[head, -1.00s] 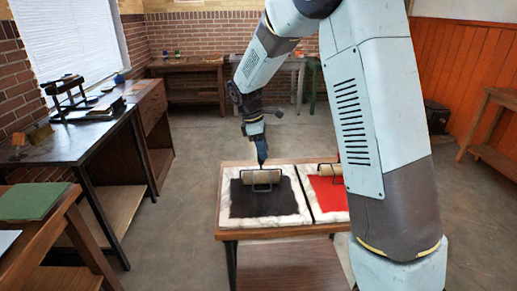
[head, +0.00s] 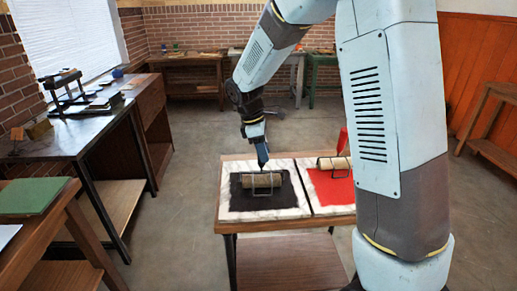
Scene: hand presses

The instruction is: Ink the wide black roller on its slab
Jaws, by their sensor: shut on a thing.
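The black ink slab (head: 262,203) is a dark patch on a white marbled board on the wooden table. A wide roller (head: 261,180) with a tan-looking cylinder and a wire frame rests on or just over the black ink. My gripper (head: 263,163) points down at the roller from behind and is shut on its handle, which is mostly hidden by the fingers. On the slab to the right, a second roller (head: 333,163) with a red handle lies at the far edge of the red ink (head: 330,190).
A workbench with a small press (head: 65,88) stands at the left. A green pad (head: 32,195) lies on a nearer table. My arm covers the right side of the view. Open floor surrounds the ink table.

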